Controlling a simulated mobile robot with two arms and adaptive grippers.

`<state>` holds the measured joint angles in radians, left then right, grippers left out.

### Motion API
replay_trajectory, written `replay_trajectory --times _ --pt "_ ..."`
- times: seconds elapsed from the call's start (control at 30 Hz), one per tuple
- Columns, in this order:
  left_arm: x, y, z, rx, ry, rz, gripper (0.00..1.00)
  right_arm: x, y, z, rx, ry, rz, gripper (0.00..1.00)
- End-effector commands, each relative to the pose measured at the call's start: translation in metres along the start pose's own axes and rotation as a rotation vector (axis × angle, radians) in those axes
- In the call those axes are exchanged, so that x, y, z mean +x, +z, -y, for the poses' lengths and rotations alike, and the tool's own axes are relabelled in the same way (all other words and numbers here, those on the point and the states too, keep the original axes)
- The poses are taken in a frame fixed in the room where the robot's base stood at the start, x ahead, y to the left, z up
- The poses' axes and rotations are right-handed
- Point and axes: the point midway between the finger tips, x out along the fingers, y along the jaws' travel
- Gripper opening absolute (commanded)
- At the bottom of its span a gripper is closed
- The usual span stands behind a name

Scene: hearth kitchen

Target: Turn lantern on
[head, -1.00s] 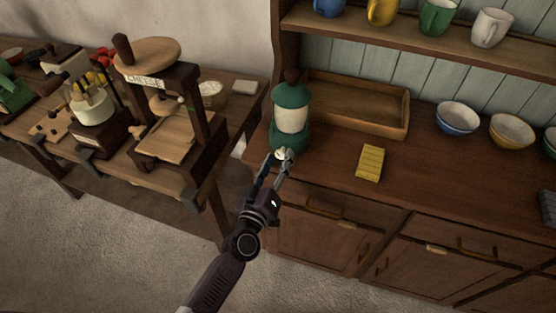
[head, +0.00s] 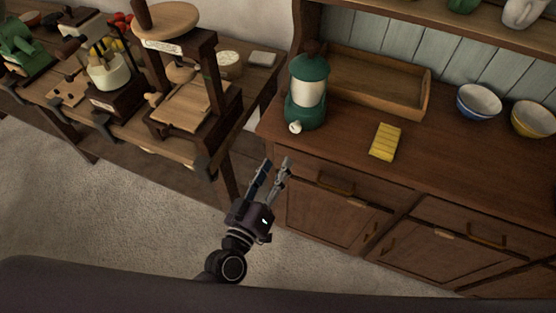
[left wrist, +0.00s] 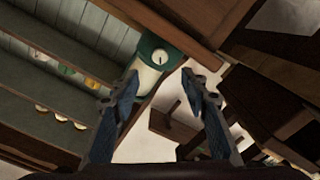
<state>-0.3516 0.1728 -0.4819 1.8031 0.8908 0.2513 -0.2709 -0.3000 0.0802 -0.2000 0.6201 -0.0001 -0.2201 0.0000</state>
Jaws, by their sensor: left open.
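The green lantern (head: 307,92) with a cream middle stands upright at the left end of the wooden counter in the head view. A small white knob (head: 295,127) sits low on its front. My left gripper (head: 273,162) is open and empty, in front of the counter's edge and below the lantern, apart from it. In the left wrist view the lantern (left wrist: 148,77) shows beyond the open fingers (left wrist: 158,84), with its pale round knob face (left wrist: 159,61) and a dark mark on it. My right gripper is not in view.
A yellow ridged block (head: 385,142) lies right of the lantern. A wooden tray (head: 375,84) stands behind, and a blue bowl (head: 478,101) and a yellow bowl (head: 532,119) are farther right. A wooden press (head: 190,100) stands on the left table (head: 135,140).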

Motion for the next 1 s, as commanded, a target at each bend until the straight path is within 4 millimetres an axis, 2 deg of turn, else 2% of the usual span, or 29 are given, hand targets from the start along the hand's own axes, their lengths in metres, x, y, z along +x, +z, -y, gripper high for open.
replay_trajectory --times 0.3,0.6,0.7,0.87,1.0 --pt "0.005 -0.001 0.000 0.044 0.000 -0.002 0.41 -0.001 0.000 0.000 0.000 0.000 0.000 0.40" --pt "0.042 -0.004 -0.002 0.500 0.000 -0.003 0.41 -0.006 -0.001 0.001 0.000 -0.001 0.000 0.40" --pt "0.049 -0.004 -0.002 0.591 0.000 -0.002 0.41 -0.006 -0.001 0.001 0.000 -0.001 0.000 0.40" --pt "0.064 -0.005 -0.002 0.625 0.001 -0.002 0.41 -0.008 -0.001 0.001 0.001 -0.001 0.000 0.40" --pt "0.087 -0.005 -0.002 0.625 0.001 -0.003 0.41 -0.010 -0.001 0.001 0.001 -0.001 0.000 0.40"
